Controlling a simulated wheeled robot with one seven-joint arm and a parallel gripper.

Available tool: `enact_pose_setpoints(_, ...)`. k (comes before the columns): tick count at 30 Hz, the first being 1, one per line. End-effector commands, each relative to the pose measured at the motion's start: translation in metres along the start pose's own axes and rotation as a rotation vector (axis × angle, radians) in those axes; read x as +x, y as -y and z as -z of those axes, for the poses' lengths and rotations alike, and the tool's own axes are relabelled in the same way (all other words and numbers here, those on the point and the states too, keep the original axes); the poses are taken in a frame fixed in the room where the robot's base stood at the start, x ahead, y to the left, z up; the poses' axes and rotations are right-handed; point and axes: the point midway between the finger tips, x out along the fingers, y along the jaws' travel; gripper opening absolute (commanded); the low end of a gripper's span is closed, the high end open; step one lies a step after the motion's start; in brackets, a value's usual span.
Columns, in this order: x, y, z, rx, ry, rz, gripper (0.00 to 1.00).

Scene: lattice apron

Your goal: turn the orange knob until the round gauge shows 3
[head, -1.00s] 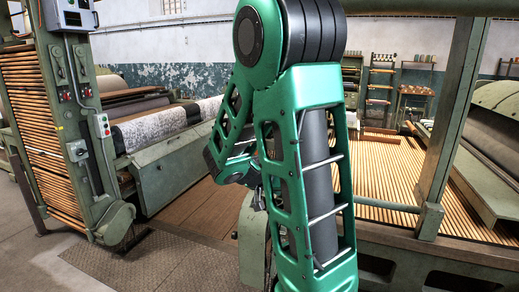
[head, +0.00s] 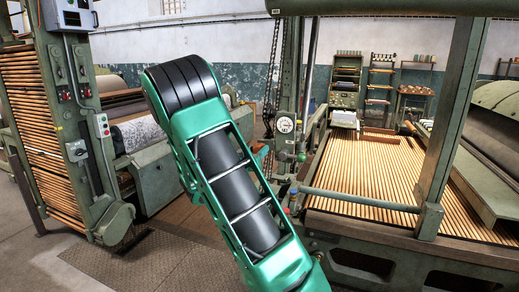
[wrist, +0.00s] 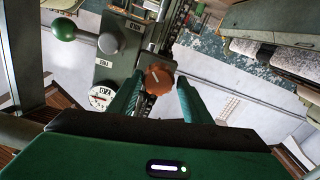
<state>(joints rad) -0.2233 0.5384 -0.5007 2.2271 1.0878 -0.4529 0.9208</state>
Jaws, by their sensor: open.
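The orange knob (wrist: 159,79) shows in the wrist view with a pale mark on its face. My gripper (wrist: 160,92) is open, with one green finger at each side of the knob in the picture. I cannot tell whether the fingers touch it or how far off it is. The round gauge (wrist: 101,97), white-faced, sits left of the knob, partly cut off by my gripper's body. The gauge also shows in the head view (head: 285,123) on the green machine post. Its reading is too small to tell.
A green ball lever (wrist: 64,29) and a grey round boss (wrist: 110,43) stand left of the knob in the wrist view. A chain runs behind the knob. In the head view, a slatted wooden bed (head: 365,175) lies to the right and a green rail (head: 360,200) crosses low.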

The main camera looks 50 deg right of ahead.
Motion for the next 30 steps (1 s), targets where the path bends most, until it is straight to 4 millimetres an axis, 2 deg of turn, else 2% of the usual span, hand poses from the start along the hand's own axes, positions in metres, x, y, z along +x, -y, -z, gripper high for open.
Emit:
enact_pose_setpoints(3, 0.022, -0.001, 0.000, 0.002, 0.000, -0.004, 0.45)
enact_pose_setpoints(9, 0.045, -0.001, 0.000, 0.000, 0.001, -0.003, 0.45)
enact_pose_setpoints(15, 0.054, -0.001, 0.000, 0.001, 0.001, -0.001, 0.45)
enact_pose_setpoints(22, 0.054, 0.000, 0.000, 0.000, 0.001, 0.000, 0.45)
enact_pose_setpoints(23, 0.054, 0.000, 0.000, 0.000, 0.001, 0.000, 0.40)
enact_pose_setpoints(26, 0.054, 0.000, 0.000, 0.000, 0.002, 0.000, 0.16)
enact_pose_setpoints(30, 0.056, -0.001, 0.000, 0.000, 0.001, 0.001, 0.14)
